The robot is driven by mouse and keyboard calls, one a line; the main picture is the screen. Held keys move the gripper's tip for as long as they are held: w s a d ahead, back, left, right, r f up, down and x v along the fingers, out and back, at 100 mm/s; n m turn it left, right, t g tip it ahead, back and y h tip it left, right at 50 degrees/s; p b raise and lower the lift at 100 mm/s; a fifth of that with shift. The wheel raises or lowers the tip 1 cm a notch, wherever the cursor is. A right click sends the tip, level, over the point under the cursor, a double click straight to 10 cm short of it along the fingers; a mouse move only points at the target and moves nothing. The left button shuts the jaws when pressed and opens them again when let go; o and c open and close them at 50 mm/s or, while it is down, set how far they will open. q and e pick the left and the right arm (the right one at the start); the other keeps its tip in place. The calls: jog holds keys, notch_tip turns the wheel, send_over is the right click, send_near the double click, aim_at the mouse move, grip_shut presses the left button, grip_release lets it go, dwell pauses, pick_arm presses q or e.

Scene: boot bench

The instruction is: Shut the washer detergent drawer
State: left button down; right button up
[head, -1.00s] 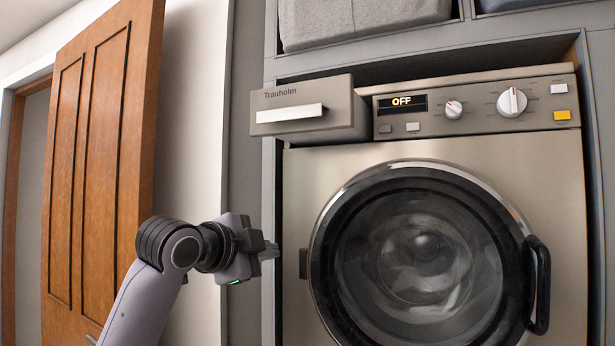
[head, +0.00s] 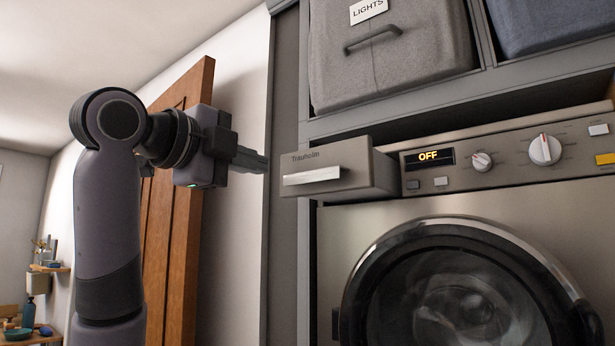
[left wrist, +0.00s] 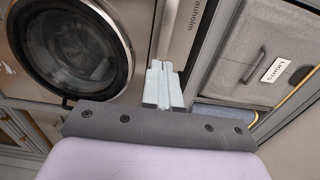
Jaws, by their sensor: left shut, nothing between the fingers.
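The washer detergent drawer (head: 330,172) sticks out from the upper left of the washer (head: 345,235), with a pale bar handle (head: 312,176) on its front. My left gripper (head: 262,163) is shut and empty. In the head view it is left of the drawer front, at about its height, with a small gap in the picture. In the left wrist view the closed fingers (left wrist: 163,85) point toward the washer, and part of the drawer front (left wrist: 192,22) shows just beyond them. How far the fingertips are from the drawer is hard to tell. My right gripper is not in view.
A grey fabric bin labelled LIGHTS (head: 395,60) sits on the shelf above the washer, beside a blue bin (head: 550,25). A grey cabinet side panel (head: 283,120) stands left of the drawer. An open wooden door (head: 180,250) is behind my left arm.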

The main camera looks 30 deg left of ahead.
aim_at(315, 181)
pick_arm(q)
jog(key=w+p, duration=0.1)
jog(key=w, duration=0.3)
jog(key=w+p, duration=0.1)
jog(key=w, duration=0.3)
jog(key=w+d+p, duration=0.1)
jog(key=w, duration=0.3)
jog(key=shift+w+p, duration=0.3)
jog(key=shift+p, duration=0.05)
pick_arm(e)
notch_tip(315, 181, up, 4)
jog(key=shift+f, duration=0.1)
